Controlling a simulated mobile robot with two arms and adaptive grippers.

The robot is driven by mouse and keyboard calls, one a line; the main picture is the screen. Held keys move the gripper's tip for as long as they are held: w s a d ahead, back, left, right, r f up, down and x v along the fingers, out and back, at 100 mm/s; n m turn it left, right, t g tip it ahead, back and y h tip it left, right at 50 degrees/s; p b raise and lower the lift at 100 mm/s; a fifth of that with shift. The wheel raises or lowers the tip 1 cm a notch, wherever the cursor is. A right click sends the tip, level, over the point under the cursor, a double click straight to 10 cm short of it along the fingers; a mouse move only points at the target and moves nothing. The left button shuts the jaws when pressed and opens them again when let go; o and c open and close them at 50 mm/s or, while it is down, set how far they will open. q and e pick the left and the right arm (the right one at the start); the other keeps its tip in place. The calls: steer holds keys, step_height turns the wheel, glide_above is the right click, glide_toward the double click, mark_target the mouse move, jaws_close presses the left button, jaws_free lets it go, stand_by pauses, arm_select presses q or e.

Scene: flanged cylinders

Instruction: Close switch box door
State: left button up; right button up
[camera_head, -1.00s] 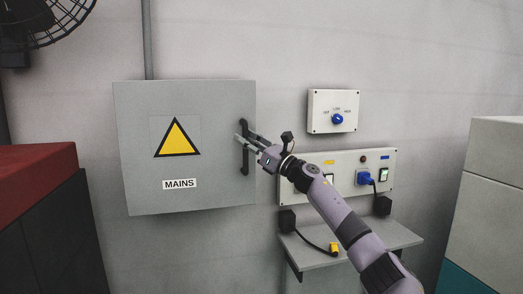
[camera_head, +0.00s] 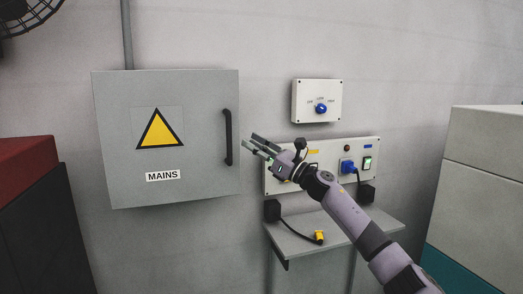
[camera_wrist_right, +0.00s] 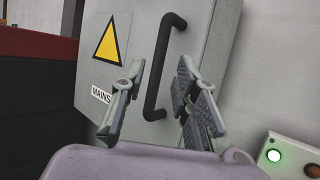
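The grey switch box door (camera_head: 196,100) carries a yellow warning triangle and a MAINS label. In the head view it lies flush or nearly flush with the box front; I see no clear gap. Its black bar handle (camera_head: 228,138) is upright near the right edge and also shows in the right wrist view (camera_wrist_right: 162,68). My right gripper (camera_head: 256,145) is just right of the handle and apart from it. My left gripper is not in view.
A control panel (camera_head: 328,150) with a blue plug and green switch is right of the box, above a small shelf (camera_head: 345,232). A blue-knob dial box (camera_head: 318,100) is higher up. Cabinets stand at the left (camera_head: 40,215) and right (camera_head: 480,190).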

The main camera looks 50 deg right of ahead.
steer(key=shift+v, duration=1.3)
steer(key=shift+w+f, duration=0.1)
